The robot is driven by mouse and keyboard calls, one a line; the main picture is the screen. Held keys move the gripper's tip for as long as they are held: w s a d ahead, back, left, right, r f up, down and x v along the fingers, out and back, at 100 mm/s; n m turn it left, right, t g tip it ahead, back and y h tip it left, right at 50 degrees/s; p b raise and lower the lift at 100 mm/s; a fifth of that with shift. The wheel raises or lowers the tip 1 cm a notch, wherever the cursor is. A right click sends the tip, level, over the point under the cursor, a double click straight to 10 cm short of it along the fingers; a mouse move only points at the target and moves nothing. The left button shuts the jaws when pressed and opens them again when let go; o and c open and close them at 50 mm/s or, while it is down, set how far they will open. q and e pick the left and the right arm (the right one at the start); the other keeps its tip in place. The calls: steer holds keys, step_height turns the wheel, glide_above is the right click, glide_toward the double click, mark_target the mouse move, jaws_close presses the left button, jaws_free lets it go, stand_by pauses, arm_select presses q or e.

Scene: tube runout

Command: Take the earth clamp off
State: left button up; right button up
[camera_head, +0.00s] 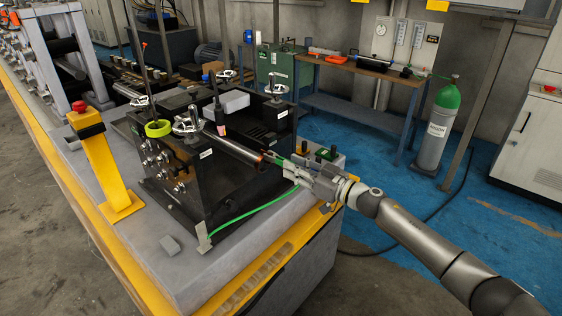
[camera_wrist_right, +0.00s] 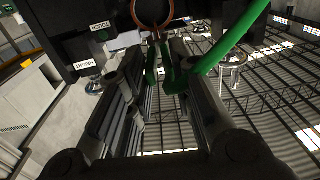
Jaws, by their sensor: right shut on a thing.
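The earth clamp has green handles and copper-coloured jaws. In the head view the clamp (camera_head: 273,158) is at the right end of the steel tube (camera_head: 232,147), which sticks out of the black machine (camera_head: 195,170). My right gripper (camera_head: 292,170) is shut on the clamp's handles. In the right wrist view the green handles (camera_wrist_right: 165,68) lie between the fingers of my right gripper (camera_wrist_right: 160,75), with the copper jaws (camera_wrist_right: 153,12) beyond. I cannot tell whether the jaws still touch the tube. A green cable (camera_head: 245,213) runs from the clamp to a metal bracket (camera_head: 203,238). My left gripper is out of view.
A yellow post with a red button (camera_head: 87,130) stands left of the machine. A workbench (camera_head: 360,68) and a green-topped gas cylinder (camera_head: 437,130) stand at the back. Blue floor right of the machine is mostly clear.

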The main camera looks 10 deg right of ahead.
steer(key=shift+s+d, duration=0.15)
steer(key=p+v, duration=0.2)
steer(key=v, duration=0.4)
steer(key=shift+s+d+p, duration=0.2)
steer(key=shift+s+p, duration=0.05)
steer(key=shift+p, duration=0.05)
stand_by(0.8)
